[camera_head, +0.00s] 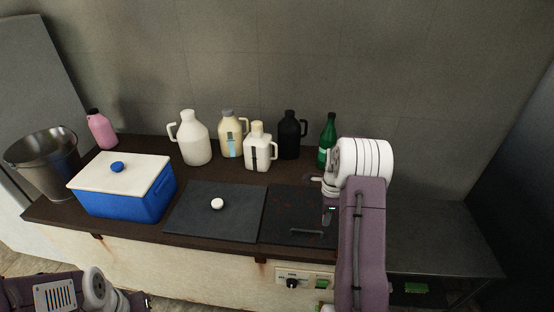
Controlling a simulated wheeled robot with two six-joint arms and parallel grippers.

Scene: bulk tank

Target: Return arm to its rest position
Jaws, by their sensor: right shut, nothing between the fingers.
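My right arm comes up from the bottom right, its purple link and white wrist standing in front of the counter's right end. My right gripper (324,186) is at the left of that wrist, over the dark right-hand panel (285,212). It is small in view, shut and empty. A small dark piece with a light shows just below it on the arm. My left arm lies low at the bottom left corner. Only a dark end part of my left gripper (136,301) shows, cut by the frame edge, and its jaws cannot be made out.
On the dark counter (150,232) stand a metal bucket (45,165), a blue cooler with white lid (125,200), a pink bottle (101,130), several jugs (195,140) and a green bottle (327,140) close to my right wrist. A black lid with white knob (217,204) lies mid-counter.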

